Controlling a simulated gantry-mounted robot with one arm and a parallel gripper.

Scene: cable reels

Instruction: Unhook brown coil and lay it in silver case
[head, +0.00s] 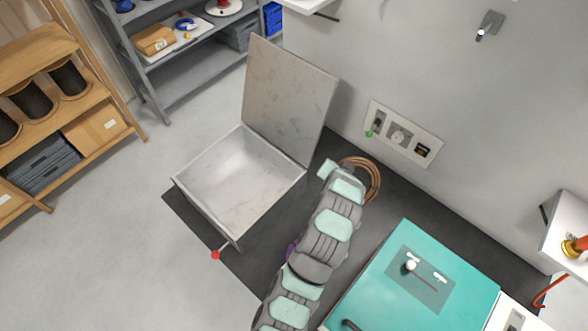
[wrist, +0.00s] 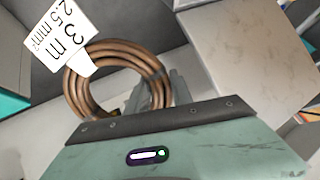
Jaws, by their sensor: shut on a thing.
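The brown coil (head: 372,180) shows in the head view just right of my arm's end, partly hidden by it. In the wrist view the brown coil (wrist: 82,85) hangs in front of my gripper (wrist: 160,98), which is shut on its right side. A white tag reading 3 m and 2.5 mm² (wrist: 62,30) is on the coil. The silver case (head: 240,185) stands open in the head view, left of my gripper, with its lid raised at the back. Its inside looks empty. My fingertips are hidden in the head view.
A teal cabinet (head: 420,280) stands right of my arm. A wall panel (head: 403,133) and a wall hook (head: 490,24) are on the wall. A wooden shelf (head: 90,100) and a grey shelf (head: 190,70) stand at the left. The case sits on a dark mat (head: 255,262).

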